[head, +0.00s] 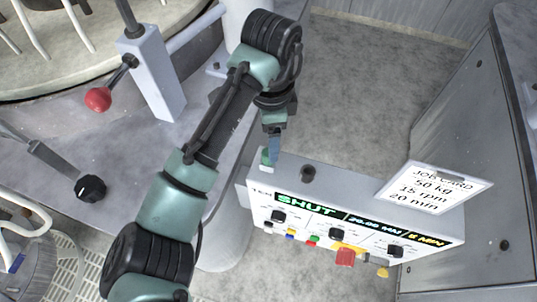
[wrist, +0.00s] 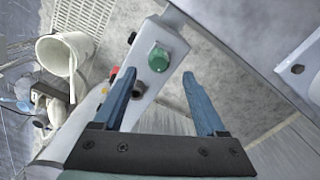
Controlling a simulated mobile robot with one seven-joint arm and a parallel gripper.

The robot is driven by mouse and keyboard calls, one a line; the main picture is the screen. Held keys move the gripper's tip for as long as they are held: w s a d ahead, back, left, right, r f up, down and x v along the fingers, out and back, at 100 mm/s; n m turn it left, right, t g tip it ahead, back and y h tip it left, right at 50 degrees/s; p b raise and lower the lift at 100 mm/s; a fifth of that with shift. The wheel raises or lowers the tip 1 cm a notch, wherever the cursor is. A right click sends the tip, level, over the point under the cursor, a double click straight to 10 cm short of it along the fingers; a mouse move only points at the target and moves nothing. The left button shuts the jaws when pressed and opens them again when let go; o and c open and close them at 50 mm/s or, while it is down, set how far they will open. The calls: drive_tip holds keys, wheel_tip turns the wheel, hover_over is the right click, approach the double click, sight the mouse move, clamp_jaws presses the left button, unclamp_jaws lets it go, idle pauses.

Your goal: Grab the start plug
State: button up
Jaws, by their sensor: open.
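A green round plug (wrist: 159,58), most likely the start plug, stands on the top face of the pale control box (wrist: 157,86) near its end. In the head view the plug (head: 266,158) is at the box's left end, partly hidden by my fingers. My gripper (wrist: 159,76) is open and empty, with the plug just beyond and between its blue fingertips in the wrist view. In the head view my gripper (head: 272,158) points down at that end. I cannot tell whether the fingers touch the plug.
A dark round socket (head: 308,173) lies beside the plug on the box top. A job card (head: 433,187) stands at the right. The box front has a "SHUT" display (head: 308,204) and several coloured knobs. A red ball lever (head: 98,99) is at left.

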drive_tip(key=f, duration=0.2)
drive_tip(key=f+p, duration=0.1)
drive_tip(key=f, duration=0.1)
drive_tip(key=shift+s+a+f, duration=0.2)
drive_tip(key=shift+f, duration=0.1)
drive_tip(key=shift+w+f+p, duration=0.1)
drive_tip(key=shift+f+p, duration=0.2)
drive_tip(key=shift+f, duration=0.25)
clamp_jaws()
